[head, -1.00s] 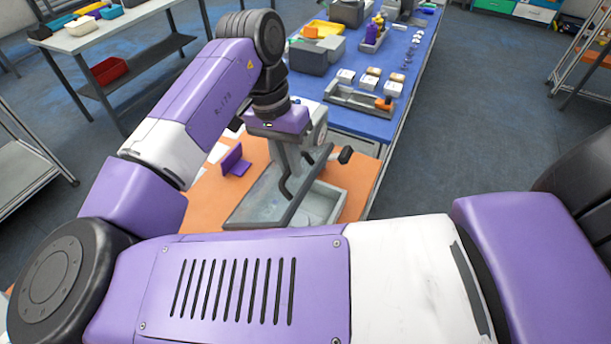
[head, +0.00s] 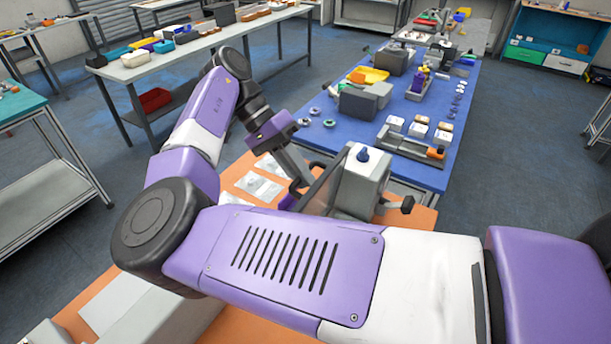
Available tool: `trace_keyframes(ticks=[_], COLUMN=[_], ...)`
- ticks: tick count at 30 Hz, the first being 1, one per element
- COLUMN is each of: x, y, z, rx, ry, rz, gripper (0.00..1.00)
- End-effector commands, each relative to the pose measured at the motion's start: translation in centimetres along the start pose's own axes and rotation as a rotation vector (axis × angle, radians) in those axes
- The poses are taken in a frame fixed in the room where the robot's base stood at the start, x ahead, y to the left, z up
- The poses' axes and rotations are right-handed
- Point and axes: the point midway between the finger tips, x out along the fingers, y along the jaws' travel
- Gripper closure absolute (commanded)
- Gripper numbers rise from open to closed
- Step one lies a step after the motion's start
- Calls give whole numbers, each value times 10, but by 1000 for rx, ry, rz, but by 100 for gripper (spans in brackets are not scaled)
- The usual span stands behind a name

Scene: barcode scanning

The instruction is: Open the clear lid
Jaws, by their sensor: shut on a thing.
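The clear lid (head: 323,188) is a dark see-through panel on a grey machine (head: 361,184) that has a blue knob on top. It stands steeply raised along the machine's left side, and my arm hides its lower part. My gripper (head: 298,194) reaches down from the purple wrist with its dark fingers at the lid's left edge. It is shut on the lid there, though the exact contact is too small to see.
The machine stands on an orange bench (head: 233,178) with several white packets (head: 262,187) left of the gripper. A blue-topped table (head: 340,136) behind holds bins, small boxes and a grey tray. A dark handle (head: 402,205) sticks out right of the machine. My forearm crosses the foreground.

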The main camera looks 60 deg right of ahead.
Motion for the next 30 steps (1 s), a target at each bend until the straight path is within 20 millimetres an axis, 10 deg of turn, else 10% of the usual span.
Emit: trace_keyframes(ticks=[17, 21, 30], x=[3, 2, 0], y=[-7, -6, -4], z=[1, 0, 0], rx=[-9, -7, -4], ry=[-5, -4, -2], rz=[-1, -1, -2], gripper=[100, 66, 66])
